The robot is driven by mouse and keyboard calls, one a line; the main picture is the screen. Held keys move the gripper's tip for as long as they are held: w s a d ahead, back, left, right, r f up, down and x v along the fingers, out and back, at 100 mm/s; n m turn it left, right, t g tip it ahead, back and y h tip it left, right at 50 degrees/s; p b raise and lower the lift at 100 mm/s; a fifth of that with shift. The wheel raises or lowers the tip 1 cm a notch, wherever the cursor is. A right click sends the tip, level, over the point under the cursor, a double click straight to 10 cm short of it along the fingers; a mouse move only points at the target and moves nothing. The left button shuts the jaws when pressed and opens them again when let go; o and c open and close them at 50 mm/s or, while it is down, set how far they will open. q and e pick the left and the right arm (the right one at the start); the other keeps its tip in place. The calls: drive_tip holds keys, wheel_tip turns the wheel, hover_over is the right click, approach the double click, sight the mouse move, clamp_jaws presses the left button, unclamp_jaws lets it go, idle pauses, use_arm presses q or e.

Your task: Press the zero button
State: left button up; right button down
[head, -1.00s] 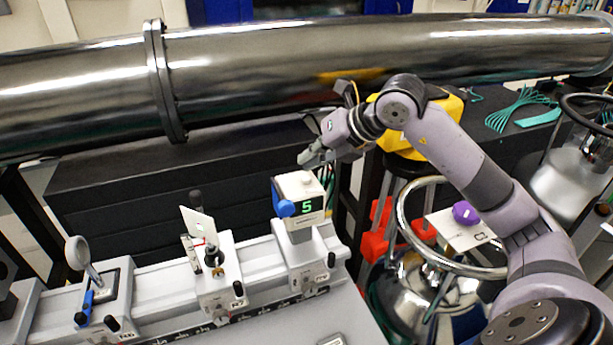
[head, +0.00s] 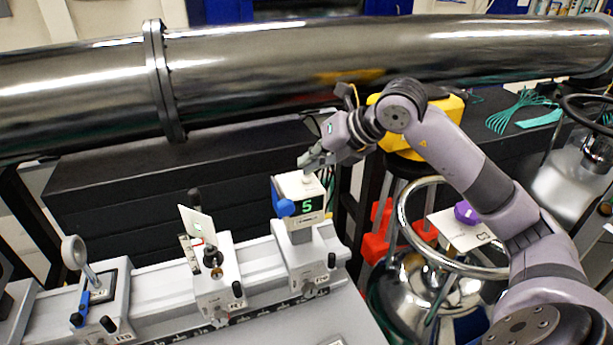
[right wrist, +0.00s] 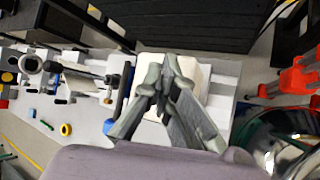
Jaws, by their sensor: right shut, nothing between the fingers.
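A white box with a dark display (head: 307,207) showing a green 5 stands on a rail carrier at the middle. A blue knob (head: 284,208) is on its left side. A small pale button (head: 308,179) is on the box's top. My right gripper (head: 304,164) is shut and empty, its fingertips right over the button; I cannot tell whether they touch it. In the right wrist view the shut fingertips (right wrist: 170,62) lie over the box's white top (right wrist: 197,72) and hide the button. My left gripper is not in view.
A carrier with a white card (head: 197,224) and one with a round lens (head: 74,252) stand left along the rail. A large metal pipe (head: 270,70) runs behind and above. A steel vessel with a ring handle (head: 405,225) is at right.

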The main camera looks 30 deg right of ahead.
drive_tip(key=shift+f+b, duration=0.4)
drive_tip(key=shift+f, duration=0.05)
idle(0.6)
drive_tip(key=shift+r+p, duration=0.7)
drive_tip(key=shift+r, duration=0.25)
drive_tip(key=shift+r, duration=0.1)
wheel_tip(320, 180, up, 5)
drive_tip(key=p, duration=0.4)
drive_tip(key=shift+f, duration=0.2)
